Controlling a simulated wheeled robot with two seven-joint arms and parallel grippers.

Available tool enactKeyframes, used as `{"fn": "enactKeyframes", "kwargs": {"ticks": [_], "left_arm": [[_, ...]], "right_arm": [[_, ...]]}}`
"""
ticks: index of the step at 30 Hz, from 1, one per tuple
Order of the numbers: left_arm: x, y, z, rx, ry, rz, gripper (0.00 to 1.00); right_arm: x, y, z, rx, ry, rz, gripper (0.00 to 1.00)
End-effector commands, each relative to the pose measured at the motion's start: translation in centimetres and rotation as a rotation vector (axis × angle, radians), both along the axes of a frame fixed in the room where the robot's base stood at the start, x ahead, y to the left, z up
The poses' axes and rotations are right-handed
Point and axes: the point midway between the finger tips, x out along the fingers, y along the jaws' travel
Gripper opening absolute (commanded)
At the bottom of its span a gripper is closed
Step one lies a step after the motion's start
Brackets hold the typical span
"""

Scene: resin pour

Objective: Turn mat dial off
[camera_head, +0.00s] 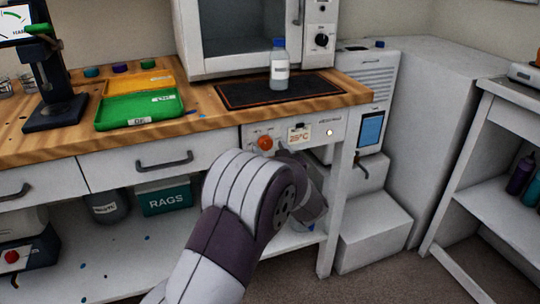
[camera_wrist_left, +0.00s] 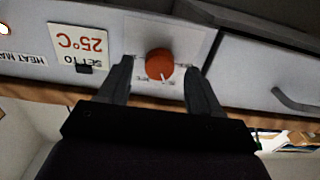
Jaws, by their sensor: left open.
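The orange-red mat dial (camera_head: 265,142) sits on the white front panel under the counter, beside a "25°C" label (camera_head: 299,134). In the left wrist view, which is upside down, the dial (camera_wrist_left: 158,62) lies between the two fingers of my left gripper (camera_wrist_left: 160,88). The gripper is open, one finger on each side, and contact is not clear. A white mark shows on the dial's lower edge in that view; small lettering around it is unreadable. The dark heat mat (camera_head: 238,94) lies on the counter above. My right gripper is not in view.
A blue-capped bottle (camera_head: 279,68) stands on the mat. A green tray (camera_head: 140,112) and a yellow tray (camera_head: 142,82) lie to the left. A drawer handle (camera_head: 165,162) sticks out left of the panel. A lit lamp (camera_head: 330,132) is right of the label.

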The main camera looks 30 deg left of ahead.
Motion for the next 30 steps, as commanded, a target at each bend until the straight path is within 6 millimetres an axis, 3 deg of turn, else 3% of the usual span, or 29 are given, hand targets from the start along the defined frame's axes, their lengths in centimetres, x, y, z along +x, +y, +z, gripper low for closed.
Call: {"fn": "enactKeyframes", "kwargs": {"ticks": [3, 12, 17, 18, 30], "left_arm": [[0.75, 0.95, -0.15, -0.001, 0.000, 0.001, 0.64], [1.01, 1.15, 0.02, -0.001, 0.001, -0.002, 0.64], [0.99, 1.14, 0.00, -0.001, 0.001, -0.001, 0.12], [0.99, 1.14, 0.00, -0.001, 0.001, -0.001, 0.08], [0.99, 1.13, -0.11, -0.049, -0.055, -0.001, 0.09]], "right_arm": [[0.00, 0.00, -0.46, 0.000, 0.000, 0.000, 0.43], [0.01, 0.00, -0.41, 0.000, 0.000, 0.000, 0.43], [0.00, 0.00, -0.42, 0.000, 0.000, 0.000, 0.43], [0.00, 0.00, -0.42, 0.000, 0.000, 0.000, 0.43], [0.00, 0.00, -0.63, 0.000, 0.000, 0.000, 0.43]]}}
